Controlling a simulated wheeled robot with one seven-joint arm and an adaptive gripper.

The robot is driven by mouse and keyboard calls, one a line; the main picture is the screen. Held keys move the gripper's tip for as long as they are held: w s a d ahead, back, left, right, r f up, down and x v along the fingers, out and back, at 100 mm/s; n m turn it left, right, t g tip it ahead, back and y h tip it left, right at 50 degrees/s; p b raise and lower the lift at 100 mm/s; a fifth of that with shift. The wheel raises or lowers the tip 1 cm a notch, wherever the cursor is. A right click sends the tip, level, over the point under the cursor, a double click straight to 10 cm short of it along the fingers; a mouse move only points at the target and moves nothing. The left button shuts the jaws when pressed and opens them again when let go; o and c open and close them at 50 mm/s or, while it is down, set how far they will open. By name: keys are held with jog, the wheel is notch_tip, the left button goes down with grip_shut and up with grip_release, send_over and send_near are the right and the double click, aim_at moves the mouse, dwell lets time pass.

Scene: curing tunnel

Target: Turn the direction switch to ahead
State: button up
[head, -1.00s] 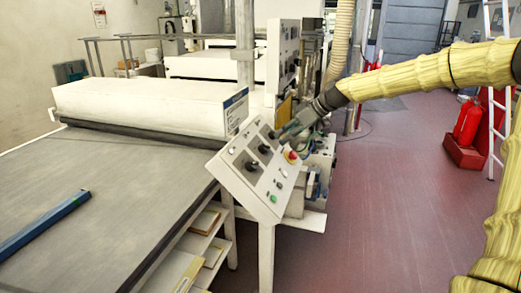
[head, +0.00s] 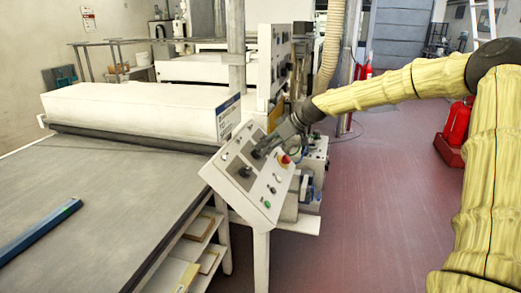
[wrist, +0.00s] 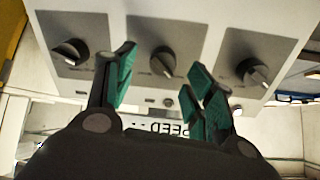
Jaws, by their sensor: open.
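A pale slanted control panel (head: 235,190) stands at the end of the machine bed, with black rotary knobs on grey plates. In the wrist view there are three: a left knob (wrist: 71,51), a middle knob (wrist: 162,61) and a right knob (wrist: 252,71). I cannot read which one is the direction switch. My gripper (head: 262,150) is over the panel's upper part and hides some of it. In the wrist view my gripper (wrist: 163,85) is open and empty, its green fingertips on either side of the middle knob's lower area. I cannot tell any contact.
A red stop button (head: 285,159) and a green button (head: 267,205) are on the same panel. The conveyor bed (head: 100,200) with a blue bar (head: 40,232) lies left. Red floor (head: 350,220) is clear to the right; a fire extinguisher (head: 456,125) stands beyond.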

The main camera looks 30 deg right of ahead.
aim_at(260, 151)
jog(key=shift+a+p+x, duration=0.15)
jog(key=shift+p+x, duration=0.05)
jog(key=shift+x, duration=0.65)
jog(key=shift+a+p+x, duration=0.15)
jog(key=shift+x, duration=0.7)
jog(key=shift+w+d+f, duration=0.1)
jog(key=shift+w, duration=0.05)
jog(key=c, duration=1)
